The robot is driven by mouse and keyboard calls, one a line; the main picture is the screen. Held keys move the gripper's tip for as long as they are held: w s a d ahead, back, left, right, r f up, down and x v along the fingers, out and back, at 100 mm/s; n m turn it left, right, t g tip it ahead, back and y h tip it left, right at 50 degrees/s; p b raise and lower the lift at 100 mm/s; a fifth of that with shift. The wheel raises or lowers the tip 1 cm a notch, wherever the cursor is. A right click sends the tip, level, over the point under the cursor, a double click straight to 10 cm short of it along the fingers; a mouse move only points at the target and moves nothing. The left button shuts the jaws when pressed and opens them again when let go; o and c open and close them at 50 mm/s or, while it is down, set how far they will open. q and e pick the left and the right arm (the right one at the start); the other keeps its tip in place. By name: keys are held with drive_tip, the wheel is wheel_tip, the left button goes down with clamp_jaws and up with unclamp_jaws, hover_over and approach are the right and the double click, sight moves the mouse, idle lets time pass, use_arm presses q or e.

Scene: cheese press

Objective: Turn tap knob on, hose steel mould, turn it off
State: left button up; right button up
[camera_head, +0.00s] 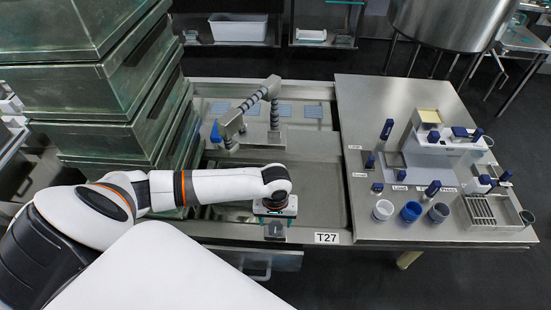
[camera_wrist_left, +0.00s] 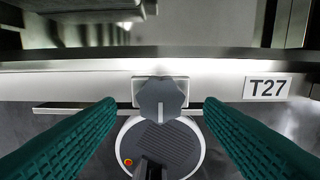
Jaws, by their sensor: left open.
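The grey lobed tap knob (camera_wrist_left: 160,98) sits on the front face of the sink bench, left of the T27 label. It also shows in the head view (camera_head: 275,231), partly under my wrist. My left gripper (camera_wrist_left: 160,108) is open, with a green finger on each side of the knob and gaps between. In the head view the left gripper (camera_head: 275,214) points down over the bench's front edge. A grey cup (camera_head: 439,212) looks like the steel mould. My right gripper is not in view.
A white cup (camera_head: 383,210) and a blue cup (camera_head: 411,211) stand beside the grey one on the right worktop (camera_head: 385,110). Blue-handled tools and a slotted tray (camera_head: 484,211) stand there too. Tall stacked metal crates (camera_head: 100,85) fill the left.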

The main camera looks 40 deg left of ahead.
sight(275, 227)
use_arm(q)
drive_tip(key=shift+f, duration=1.75)
